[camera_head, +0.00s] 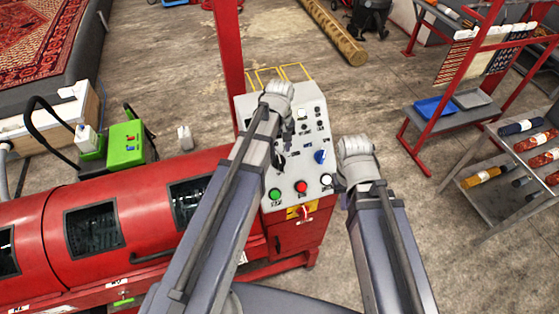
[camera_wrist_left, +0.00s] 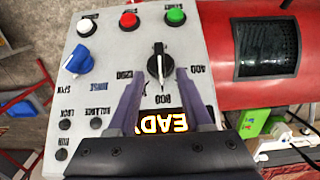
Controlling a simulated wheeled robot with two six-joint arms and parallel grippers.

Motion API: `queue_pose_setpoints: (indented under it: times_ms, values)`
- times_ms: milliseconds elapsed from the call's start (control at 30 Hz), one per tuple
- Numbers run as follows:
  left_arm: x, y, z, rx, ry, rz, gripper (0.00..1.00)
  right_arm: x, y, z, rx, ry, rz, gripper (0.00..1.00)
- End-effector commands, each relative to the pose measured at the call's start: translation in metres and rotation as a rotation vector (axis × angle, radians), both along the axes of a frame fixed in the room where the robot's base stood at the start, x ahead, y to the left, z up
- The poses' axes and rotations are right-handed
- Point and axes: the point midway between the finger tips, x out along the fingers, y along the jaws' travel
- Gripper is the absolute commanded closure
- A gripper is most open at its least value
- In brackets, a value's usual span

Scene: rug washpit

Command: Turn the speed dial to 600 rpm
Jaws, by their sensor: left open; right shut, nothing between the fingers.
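The speed dial (camera_wrist_left: 159,65) is a black knob with a white pointer line on the grey control panel (camera_wrist_left: 205,15). In the left wrist view, which shows the panel upside down, the line points toward the mark that seems to read 800. The 400 and 1200 marks lie to either side. My left gripper (camera_wrist_left: 159,75) is open, its fingertips on either side of the dial's near part; contact cannot be told. In the head view the left gripper (camera_head: 286,128) is above the panel, with the dial (camera_head: 279,160) just below. My right gripper (camera_head: 357,150) is shut and empty, right of the panel.
A blue knob (camera_head: 320,157) and green (camera_head: 275,195), red (camera_head: 301,187) and white (camera_head: 326,181) buttons sit near the dial. A lit orange display (camera_wrist_left: 165,120) is partly hidden by my gripper.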

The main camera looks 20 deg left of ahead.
Motion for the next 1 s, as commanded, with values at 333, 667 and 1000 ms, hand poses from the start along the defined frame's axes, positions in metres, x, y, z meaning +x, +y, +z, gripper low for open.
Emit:
queue_pose_setpoints:
  times_ms: [333,667,1000]
  values:
    - [0.0,0.0,-0.05,0.0,0.0,-0.001,0.5,0.0,0.0,-0.05,0.001,-0.002,-0.003,1.0]
    - [0.0,0.0,-0.059,0.0,0.0,-0.001,0.5,0.0,0.0,-0.059,0.0,-0.002,-0.001,1.0]
    - [0.0,0.0,-0.059,0.0,0.0,-0.001,0.72,0.0,0.0,-0.059,0.0,-0.002,-0.001,1.0]
